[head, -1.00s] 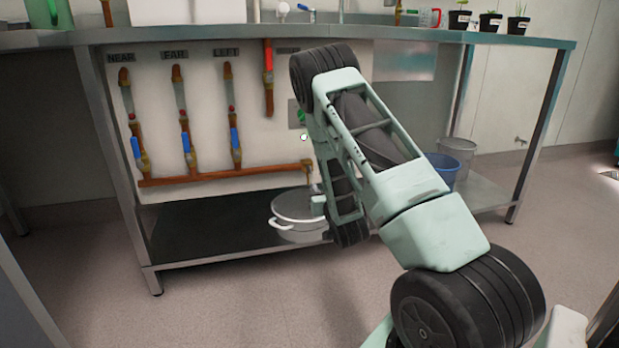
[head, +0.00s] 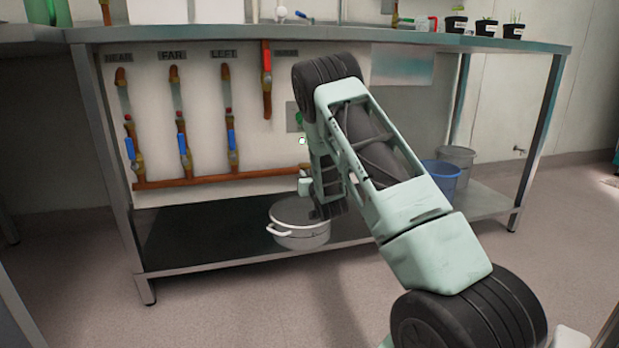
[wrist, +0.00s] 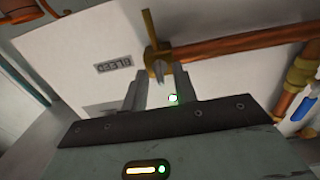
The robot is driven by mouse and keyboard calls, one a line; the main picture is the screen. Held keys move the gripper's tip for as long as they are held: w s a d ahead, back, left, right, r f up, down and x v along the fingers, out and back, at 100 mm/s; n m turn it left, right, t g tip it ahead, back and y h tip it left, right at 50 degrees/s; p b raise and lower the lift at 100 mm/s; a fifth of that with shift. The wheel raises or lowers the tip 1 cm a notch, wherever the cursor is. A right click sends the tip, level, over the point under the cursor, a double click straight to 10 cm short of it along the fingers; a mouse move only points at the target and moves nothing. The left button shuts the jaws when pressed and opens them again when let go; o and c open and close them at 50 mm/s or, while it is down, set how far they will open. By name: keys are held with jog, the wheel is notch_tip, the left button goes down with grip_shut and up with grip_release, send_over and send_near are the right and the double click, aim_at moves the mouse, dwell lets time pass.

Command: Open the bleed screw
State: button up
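The bleed fitting (wrist: 158,58) is a brass piece with a flat upright lever or tail, at the end of the copper pipe (wrist: 235,46) in the wrist view. An upside-down BLEED label (wrist: 113,65) is beside it. My gripper (wrist: 161,82) is open and empty, its two grey fingers pointing at the fitting, one on either side of its near end. I cannot tell whether they touch it. In the head view my arm hides the fitting and most of the gripper; the copper pipe (head: 215,180) runs behind.
Valves with blue handles (head: 183,143) and a red-handled valve (head: 267,66) are on the panel. A white pot (head: 302,236) stands on the lower shelf (head: 190,252) below my gripper. A blue bucket (head: 441,177) stands right of my arm. The bench top (head: 350,34) is overhead.

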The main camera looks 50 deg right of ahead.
grip_shut()
jog(key=shift+n, duration=0.3)
jog(key=n+p, duration=0.2)
jog(key=n, duration=0.1)
jog(key=shift+a+n, duration=0.15)
jog(key=shift+n, duration=0.15)
jog(key=n+p, duration=0.4)
jog(key=n, duration=0.5)
jog(key=shift+w, duration=0.1)
jog(key=shift+f+n+p, duration=0.15)
jog(key=shift+n+p, duration=0.65)
jog(key=shift+n, duration=0.9)
